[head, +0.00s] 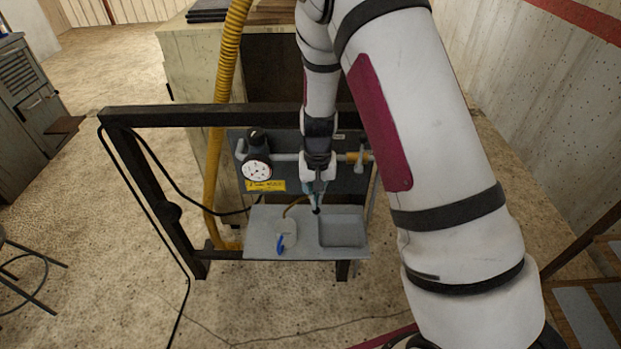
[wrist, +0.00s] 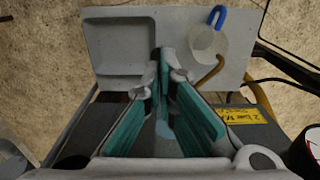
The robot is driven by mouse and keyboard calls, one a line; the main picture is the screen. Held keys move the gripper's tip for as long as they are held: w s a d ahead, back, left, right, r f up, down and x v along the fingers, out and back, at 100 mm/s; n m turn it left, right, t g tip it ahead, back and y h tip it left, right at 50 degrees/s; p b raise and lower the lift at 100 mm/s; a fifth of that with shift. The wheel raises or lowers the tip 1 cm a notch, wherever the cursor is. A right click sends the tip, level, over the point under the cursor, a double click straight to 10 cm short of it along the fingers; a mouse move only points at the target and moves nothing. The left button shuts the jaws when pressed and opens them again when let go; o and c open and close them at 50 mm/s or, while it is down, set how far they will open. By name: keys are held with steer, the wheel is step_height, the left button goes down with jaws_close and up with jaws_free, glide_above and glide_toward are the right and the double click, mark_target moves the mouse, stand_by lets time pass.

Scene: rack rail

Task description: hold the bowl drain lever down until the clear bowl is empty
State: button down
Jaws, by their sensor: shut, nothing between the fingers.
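My gripper (head: 316,208) is shut and empty, pointing down in front of the grey panel. The drain lever cannot be made out, nor can any liquid level. A translucent cup (head: 288,230) with a blue hooked handle (head: 281,243) stands on the shelf left of my gripper. A brownish tube (wrist: 208,74) leads to the cup.
A dark frame (head: 190,116) surrounds the panel. A gauge (head: 256,170), a yellow label (head: 265,185) and a horizontal pipe are on it. The shelf (head: 262,246) has a shallow recess (head: 343,231) at right. A yellow hose (head: 228,70) and black cables run at left.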

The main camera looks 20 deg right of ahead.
steer(key=shift+f, duration=0.1)
steer(key=shift+f+b, duration=1.1)
steer(key=shift+f, duration=1.2)
steer(key=shift+r, duration=0.1)
stand_by(1.0)
step_height(320, 180, up, 7)
steer(key=p, duration=0.3)
steer(key=shift+s, duration=0.1)
steer(key=shift+r, duration=0.35)
